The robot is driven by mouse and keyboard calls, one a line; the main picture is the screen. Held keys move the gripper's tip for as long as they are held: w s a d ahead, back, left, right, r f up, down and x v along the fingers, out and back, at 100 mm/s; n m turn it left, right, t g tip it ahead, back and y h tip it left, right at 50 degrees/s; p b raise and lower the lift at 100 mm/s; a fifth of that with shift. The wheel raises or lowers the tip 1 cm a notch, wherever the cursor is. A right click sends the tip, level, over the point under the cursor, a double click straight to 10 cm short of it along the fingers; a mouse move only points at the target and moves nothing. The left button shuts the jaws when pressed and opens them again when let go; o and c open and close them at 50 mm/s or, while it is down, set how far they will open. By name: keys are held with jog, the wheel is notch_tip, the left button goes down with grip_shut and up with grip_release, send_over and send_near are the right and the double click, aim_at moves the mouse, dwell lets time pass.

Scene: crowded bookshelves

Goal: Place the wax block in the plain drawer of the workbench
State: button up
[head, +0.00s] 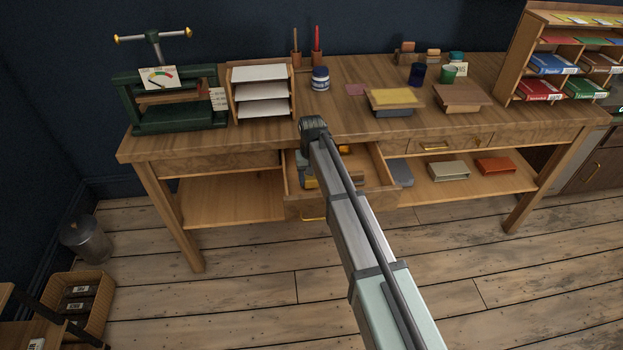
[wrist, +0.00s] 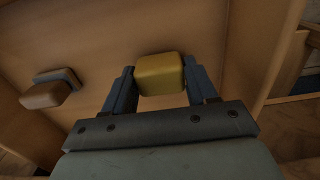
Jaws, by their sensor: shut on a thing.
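The yellow wax block (wrist: 160,70) is between the two fingers of my gripper (wrist: 158,82) in the wrist view, and the fingers are shut on it. An open drawer (head: 300,207) juts from the middle of the workbench (head: 228,131). My gripper (head: 307,180) is at this drawer in the head view, largely hidden by my arm. The wooden drawer interior (wrist: 95,35) lies beneath the block in the wrist view. I cannot tell whether the block touches the drawer floor.
A tan block with a grey-blue backing (wrist: 47,92) lies in the drawer, left of my gripper. A drawer at the right (head: 450,143) is shut. The benchtop holds a green press (head: 175,118), a paper rack (head: 262,92), a jar (head: 320,78) and books (head: 395,100).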

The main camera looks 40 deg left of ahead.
jog(key=shift+f, duration=0.2)
jog(key=shift+f, duration=0.15)
jog(key=o, duration=1.1)
jog(key=shift+c, duration=0.2)
notch_tip(320, 180, up, 12)
